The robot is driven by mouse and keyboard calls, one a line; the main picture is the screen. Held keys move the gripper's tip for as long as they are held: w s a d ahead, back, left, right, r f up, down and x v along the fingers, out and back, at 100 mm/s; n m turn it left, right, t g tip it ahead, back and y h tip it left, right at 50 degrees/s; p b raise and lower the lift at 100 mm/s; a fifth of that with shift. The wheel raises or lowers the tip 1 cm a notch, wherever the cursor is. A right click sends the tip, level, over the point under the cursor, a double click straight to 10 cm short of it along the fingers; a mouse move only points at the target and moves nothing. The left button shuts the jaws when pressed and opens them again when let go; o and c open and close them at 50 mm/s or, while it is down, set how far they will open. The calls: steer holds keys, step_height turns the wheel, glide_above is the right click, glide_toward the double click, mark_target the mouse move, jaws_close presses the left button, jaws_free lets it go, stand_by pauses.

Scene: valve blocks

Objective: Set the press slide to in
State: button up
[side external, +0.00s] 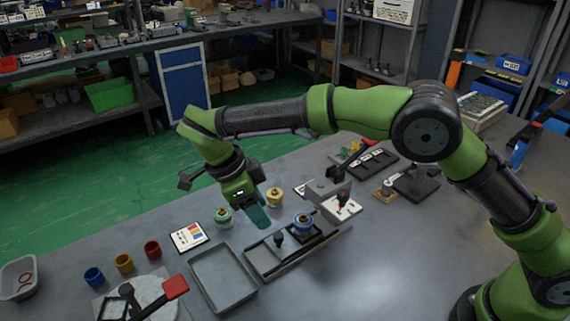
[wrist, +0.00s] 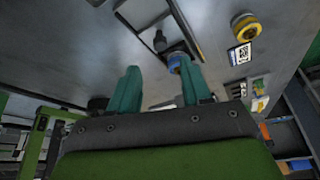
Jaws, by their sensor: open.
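I cannot tell for sure which part is the press slide. A black rail frame (side external: 262,262) on the table carries a black knob (side external: 279,239) and a blue-topped round part (side external: 303,221).
An empty grey tray (side external: 222,280) lies left of the rail frame. A green-and-white round part (side external: 223,217) and a yellow one (side external: 275,197) stand close to my gripper. A printed card (side external: 188,237), several small cups and a red-ended lever (side external: 175,287) are at left. The front-right table is clear.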

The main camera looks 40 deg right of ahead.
mark_target(278, 234)
steer(key=x, duration=0.8)
steer(key=shift+d, duration=0.1)
steer(key=shift+c, duration=0.3)
jaws_close()
